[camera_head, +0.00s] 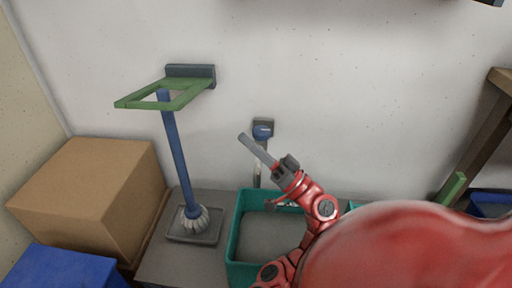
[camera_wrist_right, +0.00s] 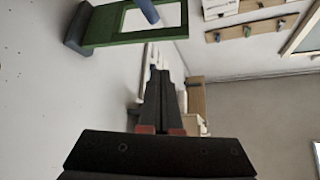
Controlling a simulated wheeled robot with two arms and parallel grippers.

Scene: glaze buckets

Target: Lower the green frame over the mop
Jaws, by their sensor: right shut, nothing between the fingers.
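The green frame (camera_head: 135,99) sticks out level from a dark bracket (camera_head: 190,71) on the wall. The mop (camera_head: 179,160) stands slightly tilted, its pale head on a grey tray. The top of its blue handle shows inside the frame's opening, with the frame around it; I cannot tell whether they touch. In the right wrist view, the frame (camera_wrist_right: 108,24) and the blue handle (camera_wrist_right: 148,11) appear at the top. My right gripper (camera_head: 243,138) is shut and empty, to the right of the frame and lower in the picture, apart from it. My left gripper is not in view.
A cardboard box (camera_head: 85,170) and a blue bin (camera_head: 62,270) are at the left. A teal bucket (camera_head: 236,225) stands below my right arm. A small wall fitting (camera_head: 263,130) is behind my gripper. The wall between frame and fitting is clear.

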